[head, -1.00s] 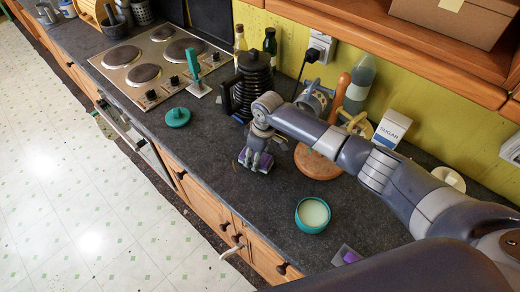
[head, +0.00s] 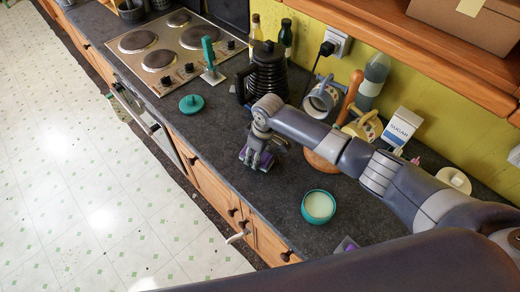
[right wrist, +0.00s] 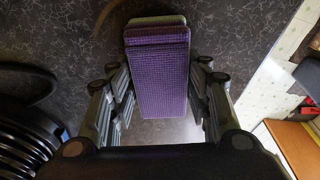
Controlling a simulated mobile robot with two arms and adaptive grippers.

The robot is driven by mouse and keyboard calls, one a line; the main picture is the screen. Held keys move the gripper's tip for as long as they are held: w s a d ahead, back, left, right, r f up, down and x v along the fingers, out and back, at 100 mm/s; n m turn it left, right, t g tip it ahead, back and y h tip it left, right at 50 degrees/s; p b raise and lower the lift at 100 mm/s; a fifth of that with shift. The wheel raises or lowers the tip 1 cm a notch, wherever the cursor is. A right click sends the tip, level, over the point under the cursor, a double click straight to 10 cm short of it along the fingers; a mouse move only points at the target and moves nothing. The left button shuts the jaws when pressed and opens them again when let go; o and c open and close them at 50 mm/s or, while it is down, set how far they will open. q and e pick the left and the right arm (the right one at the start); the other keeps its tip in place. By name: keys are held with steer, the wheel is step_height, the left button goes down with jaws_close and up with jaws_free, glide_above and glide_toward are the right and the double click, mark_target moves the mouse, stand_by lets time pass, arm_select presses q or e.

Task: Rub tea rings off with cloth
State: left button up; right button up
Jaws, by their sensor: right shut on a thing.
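A folded purple cloth (right wrist: 160,80) with a woven texture is clamped between the fingers of my right gripper (right wrist: 158,95). In the head view the right gripper (head: 258,146) holds the cloth (head: 262,161) low at the dark speckled worktop (head: 225,140), in front of the black ribbed pot. I cannot tell whether the cloth presses on the surface. A faint brownish curved mark (right wrist: 103,18) shows on the worktop in the right wrist view, left of the cloth's far end. No clear tea ring shows in the head view; arm and gripper hide part of the worktop. My left gripper is out of view.
The black ribbed pot (head: 266,75) stands behind the gripper. A teal lid (head: 191,103) lies to its left, a teal bowl (head: 318,206) to its right near the front edge. A mug tree with mugs (head: 322,100) and a sugar carton (head: 400,128) stand behind my arm.

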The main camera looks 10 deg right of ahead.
mark_target(247, 168)
steer(key=shift+s+a, duration=0.65)
steer(key=shift+a, duration=0.3)
steer(key=shift+s+a, duration=0.6)
steer(key=shift+a, duration=0.3)
steer(key=shift+d, duration=0.1)
steer(key=shift+w+d, duration=0.65)
steer(key=shift+d, duration=0.3)
steer(key=shift+w+d, duration=0.65)
steer(key=shift+d, duration=0.25)
steer(key=shift+w+d+b, duration=0.3)
steer(key=shift+w+d, duration=0.35)
steer(key=shift+d, duration=0.3)
steer(key=shift+w+d+b, duration=0.3)
steer(key=shift+w+d, duration=0.3)
steer(key=shift+d, duration=0.3)
